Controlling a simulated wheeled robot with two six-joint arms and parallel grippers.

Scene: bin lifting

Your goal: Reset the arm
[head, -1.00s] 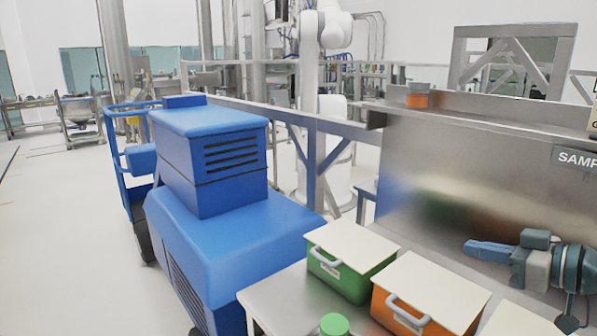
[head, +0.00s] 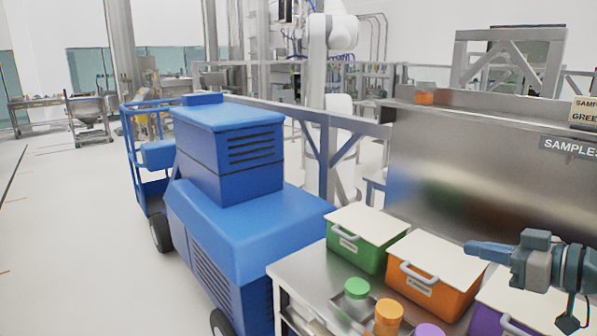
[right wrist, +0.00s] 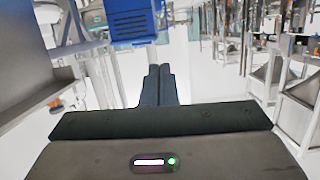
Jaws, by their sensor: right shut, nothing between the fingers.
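My right gripper (head: 478,249) comes in from the right edge of the head view. Its fingers are together and empty, pointing left, in front of the steel panel and above the bins. In the right wrist view the gripper (right wrist: 159,70) shows two dark fingers side by side, with nothing between them. My left gripper is not in the head view.
A green bin (head: 355,256), an orange bin (head: 432,291) and a purple bin (head: 487,321), all with white lids, stand on a steel table. Capped containers (head: 389,314) are in front. A blue cart (head: 240,225) stands left. Open floor (head: 60,240) lies far left.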

